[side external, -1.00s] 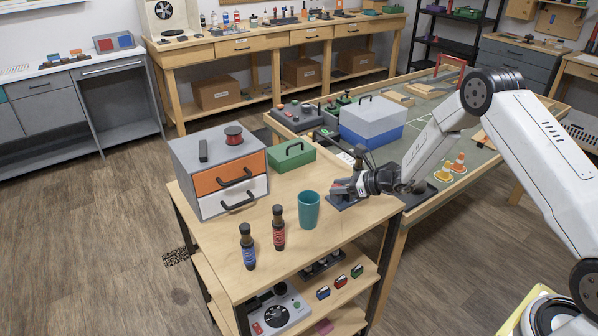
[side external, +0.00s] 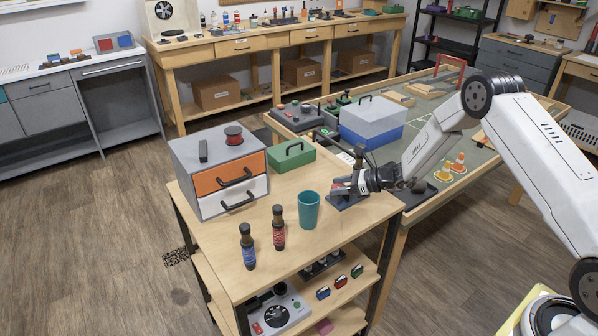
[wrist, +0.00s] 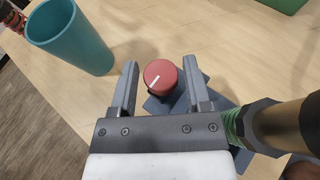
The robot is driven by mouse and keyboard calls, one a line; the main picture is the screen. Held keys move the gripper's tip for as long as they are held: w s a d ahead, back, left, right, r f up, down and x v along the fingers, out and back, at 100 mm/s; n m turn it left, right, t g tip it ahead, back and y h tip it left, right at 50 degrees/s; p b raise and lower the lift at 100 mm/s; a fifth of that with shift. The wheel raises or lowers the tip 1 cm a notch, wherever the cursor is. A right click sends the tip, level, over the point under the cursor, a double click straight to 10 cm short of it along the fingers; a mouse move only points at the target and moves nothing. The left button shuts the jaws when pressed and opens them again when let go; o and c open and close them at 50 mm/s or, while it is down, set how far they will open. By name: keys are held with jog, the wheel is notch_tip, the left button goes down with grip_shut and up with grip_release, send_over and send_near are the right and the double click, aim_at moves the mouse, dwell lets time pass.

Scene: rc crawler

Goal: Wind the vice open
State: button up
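The red round knob (wrist: 160,77) with a white line on it shows in the wrist view, with a dark grey vice body (wrist: 215,97) beneath and beside it, partly hidden by my gripper. My gripper (wrist: 163,78) is open, one finger on each side of the knob. A gap shows between the left finger and the knob; the right finger is closer, and I cannot tell whether it touches. In the side view my gripper (side external: 342,190) is low over the dark vice base (side external: 344,203) on the wooden cart top. The vice jaws cannot be made out.
A drawer box (side external: 220,172) and a green case (side external: 291,155) stand behind. The cart top's front right is clear.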

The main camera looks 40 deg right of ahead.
jog(key=shift+o, duration=0.7)
jog(key=shift+v, duration=3.9)
jog(key=shift+a, duration=0.15)
jog(key=s+a+r+n+g+h, duration=0.1)
jog(key=s+a+r+n+g, duration=0.2)
jog(key=s+a+n+g, duration=0.55)
jog(key=s+r+n+h, duration=0.2)
jog(key=s+n+h, duration=0.2)
jog(key=s+n, duration=0.3)
jog(key=s+a+r+n+h, duration=0.1)
jog(key=s+r+n+h, duration=0.2)
jog(key=s+n, duration=0.5)
jog(key=n, duration=0.4)
jog(key=shift+a+r+t+h, duration=0.25)
jog(key=shift+a+t+h, duration=0.05)
jog(key=shift+t+h, duration=0.1)
